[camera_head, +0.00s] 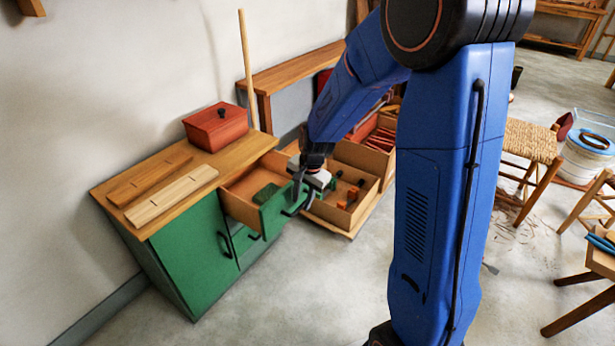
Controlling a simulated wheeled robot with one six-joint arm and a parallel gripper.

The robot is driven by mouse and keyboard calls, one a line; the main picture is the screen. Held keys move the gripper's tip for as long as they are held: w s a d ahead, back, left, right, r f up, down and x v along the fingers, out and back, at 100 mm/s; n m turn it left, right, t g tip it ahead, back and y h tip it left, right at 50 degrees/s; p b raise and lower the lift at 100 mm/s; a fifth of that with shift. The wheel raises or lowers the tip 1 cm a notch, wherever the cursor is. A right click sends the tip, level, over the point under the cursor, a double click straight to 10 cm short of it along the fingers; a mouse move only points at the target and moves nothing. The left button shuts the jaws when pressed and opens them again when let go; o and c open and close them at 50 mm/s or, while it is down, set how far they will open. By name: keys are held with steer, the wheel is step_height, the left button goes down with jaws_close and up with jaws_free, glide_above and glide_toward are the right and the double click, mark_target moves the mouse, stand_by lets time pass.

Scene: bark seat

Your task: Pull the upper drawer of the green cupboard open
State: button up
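The green cupboard (190,262) with a wooden top stands against the wall at the left. Its upper drawer (240,187) is pulled well out, and its wooden inside shows with a dark green item (265,193) in it. The drawer's green front (272,217) faces right and carries a dark handle (291,212). My gripper (300,197) is at the right end of this front, by the handle, pointing down. Its fingertips are small and partly lost against the front, so I cannot tell whether they close on the handle.
A red box (215,127) and two wooden strips lie on the cupboard top. A lower drawer and a door, both shut, show below. Right behind my gripper is an open wooden crate (362,208) with small items. A woven stool (530,140) stands at right. Floor in front is clear.

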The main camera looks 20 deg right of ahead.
step_height(320, 180, up, 16)
steer(key=s+d, duration=0.1)
steer(key=s, duration=0.1)
steer(key=shift+s+d+f, duration=0.25)
steer(key=shift+d, duration=0.15)
steer(key=s+d+r+n+t, duration=0.1)
steer(key=s+n, duration=0.4)
steer(key=s, duration=0.9)
steer(key=s+d+r+n+t+h, duration=0.1)
steer(key=s+r+n, duration=0.3)
steer(key=s, duration=1)
steer(key=shift+d+r+n+t, duration=0.2)
steer(key=shift+d+n+t, duration=0.3)
steer(key=shift+d+n, duration=0.4)
